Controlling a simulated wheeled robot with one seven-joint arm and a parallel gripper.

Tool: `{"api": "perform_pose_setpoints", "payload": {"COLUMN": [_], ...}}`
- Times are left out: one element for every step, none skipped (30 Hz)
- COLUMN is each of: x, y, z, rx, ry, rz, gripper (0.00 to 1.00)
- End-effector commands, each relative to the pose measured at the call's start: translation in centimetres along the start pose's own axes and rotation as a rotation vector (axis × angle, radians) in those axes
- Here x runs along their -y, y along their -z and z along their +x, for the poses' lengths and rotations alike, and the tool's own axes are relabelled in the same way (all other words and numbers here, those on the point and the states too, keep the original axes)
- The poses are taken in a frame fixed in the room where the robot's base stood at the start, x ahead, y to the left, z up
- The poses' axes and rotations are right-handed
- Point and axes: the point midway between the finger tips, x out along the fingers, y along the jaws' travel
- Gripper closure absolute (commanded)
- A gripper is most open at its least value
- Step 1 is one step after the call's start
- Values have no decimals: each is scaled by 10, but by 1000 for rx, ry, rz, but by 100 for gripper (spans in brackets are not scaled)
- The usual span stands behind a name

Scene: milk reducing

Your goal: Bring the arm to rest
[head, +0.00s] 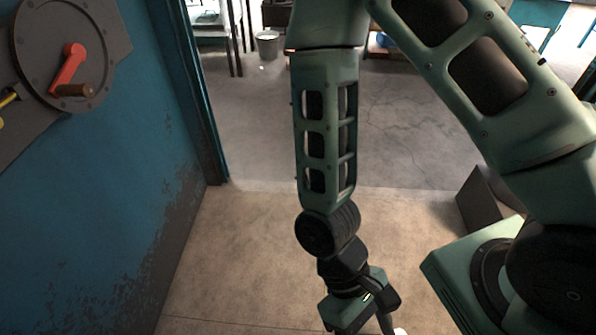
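My arm (325,130) hangs down through the middle of the head view, with its forearm nearly vertical. Its upper links come in from the upper right. My gripper (385,322) is at the bottom edge, pointing down, and its fingertips are mostly cut off by the frame. A small white patch shows beside the finger; I cannot tell what it is. Whether the gripper is open or shut does not show.
A blue wall (90,210) with a red-handled round device (68,72) stands close on the left. A doorway opens ahead onto a grey floor (250,140). A bucket (267,45) and tables are beyond. A dark box (482,200) sits at the right.

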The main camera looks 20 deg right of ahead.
Motion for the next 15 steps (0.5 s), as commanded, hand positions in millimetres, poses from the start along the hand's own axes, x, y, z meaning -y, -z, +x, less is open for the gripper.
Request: {"api": "perform_pose_setpoints", "payload": {"x": [2, 2, 3, 4, 4, 5, 6, 7, 8, 10, 11, 13, 14, 15, 17], "y": [-6, -7, -10, -11, -13, -15, -16, -17, -19, -20, -22, -24, -25, -27, -29], "z": [-10, -14, -19, -23, -26, -31, -34, -38, -43, -46, -50, -55, -59, -62, -67], "rx": [-5, -7, -9, -11, -12, -14, -18, -24, -31, -34, -39, -45, -49, -55, -60], "ry": [-4, -7, -11, -13, -16, -20, -21, -22, -23, -24, -24, -25, -25, -26, -27], "rz": [-14, -24, -36, -44, -52, -63, -68, -73, -81, -85, -90, -95, -99, -104, -111], "gripper": [38, 38, 38, 38, 38, 38, 38, 38, 38, 38, 38, 38, 38, 38, 38]}}
